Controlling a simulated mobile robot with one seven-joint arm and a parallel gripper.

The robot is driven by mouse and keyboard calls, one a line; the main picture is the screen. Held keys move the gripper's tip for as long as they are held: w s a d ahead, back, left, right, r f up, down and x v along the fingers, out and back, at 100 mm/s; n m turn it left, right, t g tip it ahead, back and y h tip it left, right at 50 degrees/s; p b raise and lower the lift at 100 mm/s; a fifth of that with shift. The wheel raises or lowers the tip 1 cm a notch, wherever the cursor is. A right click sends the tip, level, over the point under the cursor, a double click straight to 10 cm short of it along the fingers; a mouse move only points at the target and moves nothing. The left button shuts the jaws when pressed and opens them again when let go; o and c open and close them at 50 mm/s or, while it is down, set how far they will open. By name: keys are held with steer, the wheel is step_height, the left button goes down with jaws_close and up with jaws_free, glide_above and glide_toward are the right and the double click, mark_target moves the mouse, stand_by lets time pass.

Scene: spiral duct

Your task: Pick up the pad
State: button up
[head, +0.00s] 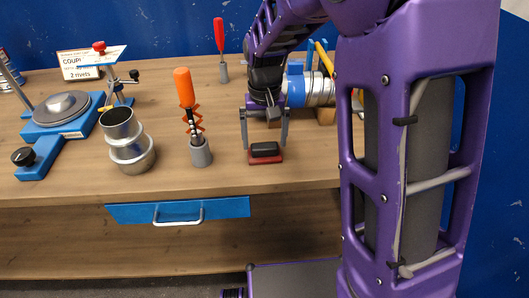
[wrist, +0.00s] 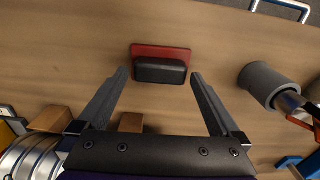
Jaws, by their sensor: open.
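The pad (head: 265,152) lies flat on the wooden bench near its front edge. It has a red base and a black block on top, and it also shows in the wrist view (wrist: 160,66). My gripper (head: 267,140) is open above and around the pad, with one finger to each side. In the wrist view my gripper (wrist: 160,76) has its fingertips just short of the black block's two ends, with a gap on each side. Nothing is held.
A grey holder (head: 201,153) with an orange-handled tool stands left of the pad. A metal duct fitting (head: 130,143) is further left. A spiral duct (head: 318,90) on wooden blocks lies behind my gripper. A blue drawer (head: 178,210) is below the bench's front edge.

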mark_target(264, 145)
steer(key=shift+f, duration=0.45)
steer(key=shift+c, duration=0.2)
steer(key=c, duration=1.1)
step_height(264, 145, up, 10)
steer(key=shift+r+p, duration=0.1)
steer(key=shift+p, duration=0.65)
